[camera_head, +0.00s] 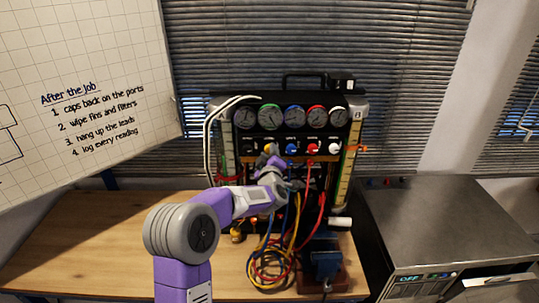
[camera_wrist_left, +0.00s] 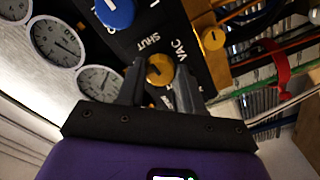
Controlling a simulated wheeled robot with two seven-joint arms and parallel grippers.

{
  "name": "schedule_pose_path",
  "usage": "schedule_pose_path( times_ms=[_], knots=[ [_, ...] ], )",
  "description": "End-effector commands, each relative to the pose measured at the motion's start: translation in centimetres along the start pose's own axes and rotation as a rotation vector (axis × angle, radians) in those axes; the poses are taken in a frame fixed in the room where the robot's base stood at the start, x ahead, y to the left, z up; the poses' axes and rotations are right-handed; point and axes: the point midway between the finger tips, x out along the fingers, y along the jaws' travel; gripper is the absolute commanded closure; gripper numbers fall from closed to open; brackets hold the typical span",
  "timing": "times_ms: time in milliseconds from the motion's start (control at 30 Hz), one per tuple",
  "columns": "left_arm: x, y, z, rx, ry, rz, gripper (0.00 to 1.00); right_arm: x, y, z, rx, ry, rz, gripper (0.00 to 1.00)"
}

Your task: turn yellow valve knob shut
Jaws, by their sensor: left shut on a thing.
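The yellow valve knob (camera_wrist_left: 160,70) is on the black panel in the left wrist view, close to the printed words SHUT and VAC. My left gripper (camera_wrist_left: 161,88) is shut on it, with one dark finger on each side. In the head view my left arm reaches up to the panel, and the left gripper (camera_head: 272,150) is at the row of knobs, mostly covering the yellow knob. The knob's pointer direction is too small to read. My right gripper is in neither view.
A blue knob (camera_head: 291,148), red knob (camera_head: 313,148) and white knob (camera_head: 334,148) sit right of the gripper, under several round gauges (camera_head: 295,117). Coloured hoses (camera_head: 268,262) hang below onto the wooden table (camera_head: 70,250). A blue vise (camera_head: 325,265) stands front right.

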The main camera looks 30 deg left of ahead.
Motion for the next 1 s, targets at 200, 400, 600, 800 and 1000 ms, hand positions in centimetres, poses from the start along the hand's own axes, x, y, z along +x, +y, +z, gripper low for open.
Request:
schedule_pose_path(
  times_ms=[200, 400, 600, 800, 1000],
  knots=[
    [0.02, 0.05, -0.13, 0.068, 0.003, 0.001, 0.95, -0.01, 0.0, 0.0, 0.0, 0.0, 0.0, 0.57],
    [0.01, 0.09, -0.12, 0.09, 0.003, 0.002, 0.95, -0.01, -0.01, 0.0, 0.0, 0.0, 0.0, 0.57],
    [0.02, 0.08, -0.12, 0.092, 0.003, 0.002, 0.95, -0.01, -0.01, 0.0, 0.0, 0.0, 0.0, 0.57],
    [0.02, 0.08, -0.11, 0.092, 0.003, 0.002, 0.57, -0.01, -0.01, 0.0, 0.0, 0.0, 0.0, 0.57],
    [0.01, 0.05, -0.06, 0.091, 0.002, 0.001, 0.39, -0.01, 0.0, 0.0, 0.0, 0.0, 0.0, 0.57]
  ],
)
